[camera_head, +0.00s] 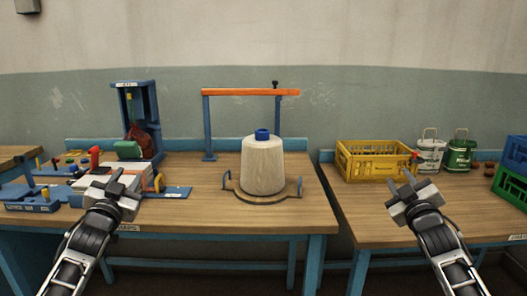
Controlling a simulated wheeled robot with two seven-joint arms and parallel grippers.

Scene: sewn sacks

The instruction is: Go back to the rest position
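My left gripper (106,180) is held in front of the left part of the middle table, its two dark fingers apart with nothing seen between them. My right gripper (400,182) is held in front of the left part of the right table, its fingers also apart and empty. A beige sack-like body (262,166) with a blue top (262,134) stands upright on a round base with blue handles (227,182). It stands between my two grippers, apart from both.
A blue frame with an orange bar (250,92) rises behind the beige body. A blue stand (146,105) and small tools crowd the left. On the right table are a yellow crate (373,169), white can (430,155), green can (459,155) and blue crate (516,155) above a green crate (510,187).

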